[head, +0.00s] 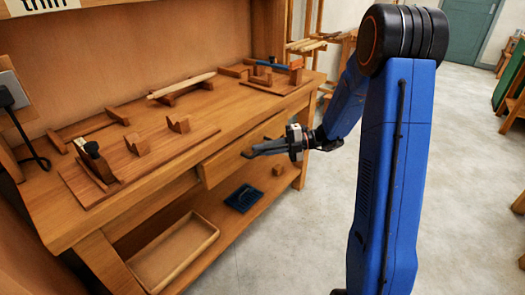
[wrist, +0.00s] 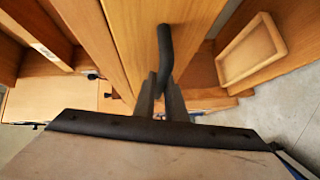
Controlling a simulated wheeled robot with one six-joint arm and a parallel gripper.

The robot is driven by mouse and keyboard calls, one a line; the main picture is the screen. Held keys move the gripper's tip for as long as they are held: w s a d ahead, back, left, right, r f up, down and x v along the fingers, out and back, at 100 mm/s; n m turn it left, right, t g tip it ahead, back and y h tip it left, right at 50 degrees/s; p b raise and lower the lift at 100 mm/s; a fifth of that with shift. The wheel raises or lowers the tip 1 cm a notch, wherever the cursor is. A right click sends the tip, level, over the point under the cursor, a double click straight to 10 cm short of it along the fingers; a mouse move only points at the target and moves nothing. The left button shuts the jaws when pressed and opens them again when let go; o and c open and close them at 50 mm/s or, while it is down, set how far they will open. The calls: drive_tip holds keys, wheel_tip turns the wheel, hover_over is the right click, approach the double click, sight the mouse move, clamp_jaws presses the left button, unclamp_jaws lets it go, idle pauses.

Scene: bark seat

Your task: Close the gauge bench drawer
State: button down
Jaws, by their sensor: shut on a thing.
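The gauge bench drawer (head: 222,166) is a wooden front under the bench top, on the right part of the bench in the head view. It seems to stand a little proud of the bench frame, but I cannot tell how far. Its front also shows in the wrist view (wrist: 125,45). A dark bar handle (wrist: 165,45) is on that front. My gripper (head: 252,152) is at the drawer front, and in the wrist view its fingers (wrist: 160,98) are closed around the handle's near end. The fingers hide part of the handle.
The bench top (head: 222,130) carries wooden stands and rods. On the lower shelf are a shallow wooden tray (head: 210,246), a dark blue tray (head: 243,198) and a small wooden block (head: 278,170). Grey floor (head: 300,240) in front of the bench is clear.

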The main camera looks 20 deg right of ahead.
drive_tip(key=w+a, duration=0.2)
drive_tip(key=w, duration=0.1)
drive_tip(key=c, duration=1.8)
unclamp_jaws()
drive_tip(key=shift+a, duration=0.1)
drive_tip(key=d, duration=0.5)
drive_tip(key=s+d+r, duration=0.1)
drive_tip(key=d, duration=0.5)
drive_tip(key=s+d+r, duration=0.1)
drive_tip(key=d, duration=0.5)
drive_tip(key=shift+s+d+r, duration=0.1)
drive_tip(key=shift+s, duration=0.15)
